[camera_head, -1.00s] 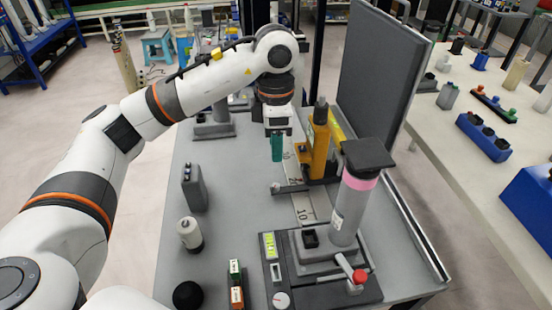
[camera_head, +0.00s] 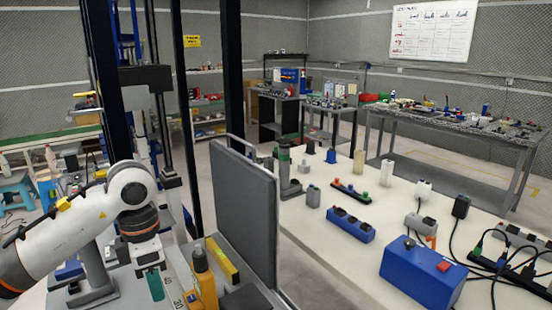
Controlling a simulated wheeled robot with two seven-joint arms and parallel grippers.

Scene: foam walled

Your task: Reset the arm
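My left arm (camera_head: 60,225) comes in from the left, with its wrist bent down over the near table. My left gripper (camera_head: 154,284) points down, with a teal piece at its lower end. I cannot tell whether this is a held object or the fingers themselves, nor whether the gripper is open or shut. Just right of it stands a yellow-orange device (camera_head: 204,280), apart from it as far as I can see. My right arm and gripper are not in view.
A grey upright panel (camera_head: 245,215) edges the near table on the right. Beyond it, a white table (camera_head: 320,262) bears a blue box (camera_head: 423,272), a blue block with dark sockets (camera_head: 350,225) and cables. Dark posts (camera_head: 180,120) rise behind my arm. More workbenches stand further back.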

